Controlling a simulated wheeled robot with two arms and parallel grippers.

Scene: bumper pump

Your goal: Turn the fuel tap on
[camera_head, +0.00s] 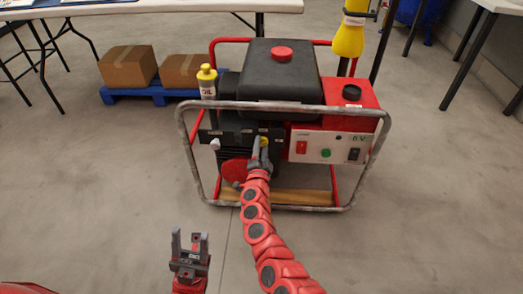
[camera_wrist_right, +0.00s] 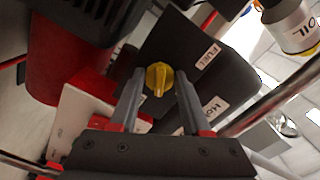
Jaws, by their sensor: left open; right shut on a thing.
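The fuel tap (camera_wrist_right: 158,79) is a yellow knob on a dark panel, beside a label reading FUEL (camera_wrist_right: 208,56). In the right wrist view its grip ridge points down the picture, towards my gripper's body. In the head view the tap (camera_head: 264,141) shows only as a bit of yellow at the fingertips. My right gripper (camera_head: 260,158) is at the front of the red and black machine (camera_head: 281,75), its two fingers closed on either side of the tap. My left gripper (camera_head: 190,247) is open and empty, low in front of the machine.
A grey tube frame (camera_head: 190,160) surrounds the machine's front. A control panel (camera_head: 328,147) with switches is right of the tap. A yellow-capped oil bottle (camera_head: 207,82) stands at the upper left. Cardboard boxes (camera_head: 127,67) sit behind.

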